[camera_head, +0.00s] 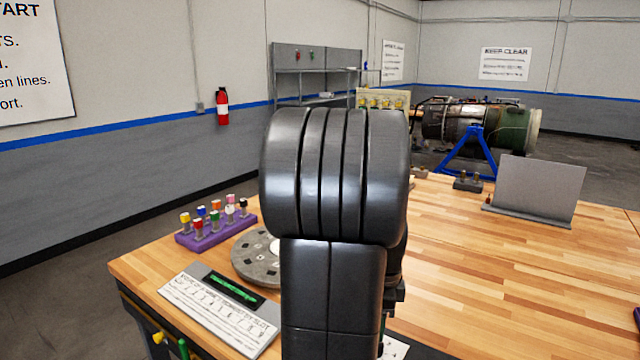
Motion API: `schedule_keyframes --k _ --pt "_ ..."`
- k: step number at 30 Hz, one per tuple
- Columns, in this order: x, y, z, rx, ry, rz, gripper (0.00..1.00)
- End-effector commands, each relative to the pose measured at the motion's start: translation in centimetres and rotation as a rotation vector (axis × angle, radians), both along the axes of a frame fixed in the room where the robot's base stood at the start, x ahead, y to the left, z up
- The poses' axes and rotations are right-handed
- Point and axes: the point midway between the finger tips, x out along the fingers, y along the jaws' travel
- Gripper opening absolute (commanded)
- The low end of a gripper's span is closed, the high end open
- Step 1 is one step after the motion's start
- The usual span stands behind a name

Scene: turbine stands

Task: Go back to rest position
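My dark arm rises in the middle of the head view and covers much of the workbench (480,260) behind it. My gripper is not visible; it is hidden behind the arm or out of the frame. No object can be seen held. On the left of the bench stand a purple rack (215,230) with several coloured-top pieces, a round grey disc (256,262) with holes, partly hidden by my arm, and a tilted white panel (220,313) with a dark slot and a green strip.
A grey upright plate (538,195) on a base stands at the bench's back right. A small dark block (467,183) sits left of it. The bench's right half is mostly clear. Beyond are a turbine (475,125) on a blue stand and a grey shelf (316,75).

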Motion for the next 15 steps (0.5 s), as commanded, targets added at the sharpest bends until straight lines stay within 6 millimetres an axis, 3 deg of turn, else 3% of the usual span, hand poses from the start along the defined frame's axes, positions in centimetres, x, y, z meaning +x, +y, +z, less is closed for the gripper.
schedule_keyframes --k 15 --pt "-0.01 0.00 -0.28 0.000 0.000 0.271 0.47"
